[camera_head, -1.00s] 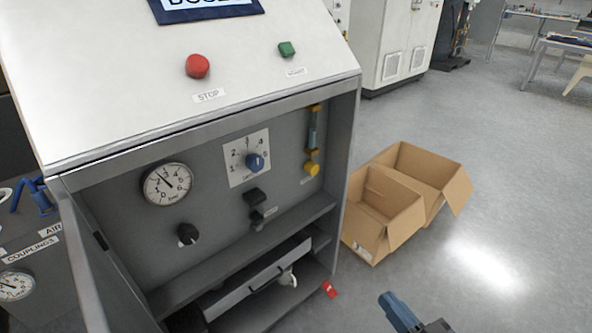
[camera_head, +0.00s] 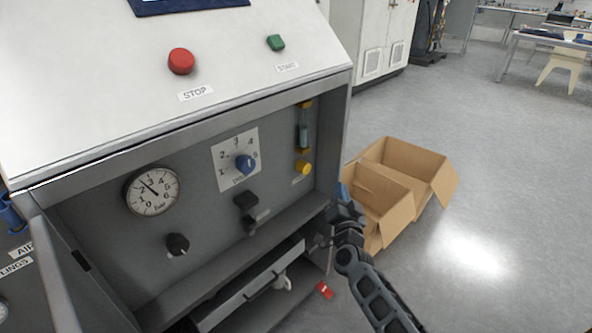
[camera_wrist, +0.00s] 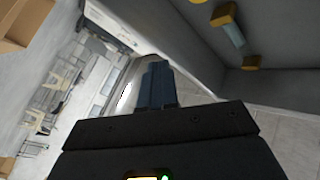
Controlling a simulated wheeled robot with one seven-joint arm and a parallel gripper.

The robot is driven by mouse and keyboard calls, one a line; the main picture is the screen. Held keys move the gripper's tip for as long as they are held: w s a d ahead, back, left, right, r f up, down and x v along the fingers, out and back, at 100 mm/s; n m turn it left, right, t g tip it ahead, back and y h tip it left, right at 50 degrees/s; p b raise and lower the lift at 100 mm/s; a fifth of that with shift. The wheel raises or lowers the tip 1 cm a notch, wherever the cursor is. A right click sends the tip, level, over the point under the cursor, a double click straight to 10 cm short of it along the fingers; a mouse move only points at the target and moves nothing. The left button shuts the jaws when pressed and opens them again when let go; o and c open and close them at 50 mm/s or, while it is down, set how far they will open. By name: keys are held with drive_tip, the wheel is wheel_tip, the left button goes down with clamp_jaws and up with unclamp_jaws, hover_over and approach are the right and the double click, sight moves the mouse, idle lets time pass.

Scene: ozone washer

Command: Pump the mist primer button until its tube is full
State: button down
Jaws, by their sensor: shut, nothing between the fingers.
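The mist primer button appears to be the round yellow button (camera_head: 303,168) at the right of the recessed panel; its small label cannot be read. A clear tube (camera_head: 303,136) with brass-coloured ends stands upright above it, with bluish content whose level I cannot tell. The tube also shows at the top of the wrist view (camera_wrist: 232,32). My gripper (camera_head: 343,190) is shut and empty, outside the cabinet's right edge, lower than the button and apart from it. In the wrist view, the blue fingers (camera_wrist: 157,82) are together.
The panel also holds a gauge (camera_head: 152,191), a blue dial knob (camera_head: 245,163) and black knobs (camera_head: 177,243). The cabinet's right side wall (camera_head: 333,135) stands beside my gripper. Red STOP (camera_head: 181,61) and green START (camera_head: 276,42) buttons are above. Open cardboard boxes (camera_head: 420,170) lie on the floor behind.

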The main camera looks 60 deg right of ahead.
sight(309, 167)
drive_tip(key=shift+w+d, duration=0.2)
drive_tip(key=shift+d, duration=0.05)
drive_tip(key=shift+w, duration=0.15)
drive_tip(key=w+d+b, duration=0.2)
drive_tip(key=w, duration=0.6)
drive_tip(key=shift+w, duration=0.15)
drive_tip(key=shift+w, duration=0.1)
idle(2.0)
drive_tip(key=shift+w, duration=0.3)
drive_tip(key=shift+w+d, duration=0.25)
drive_tip(key=shift+w, duration=0.75)
idle(1.4)
drive_tip(key=shift+s+r, duration=0.1)
drive_tip(key=shift+s+a+p, duration=0.15)
drive_tip(key=shift+s+p, duration=0.05)
drive_tip(key=shift+s, duration=0.45)
drive_tip(key=shift+s+a+p, duration=0.15)
drive_tip(key=shift+s+p, duration=0.05)
drive_tip(key=shift+s, duration=0.45)
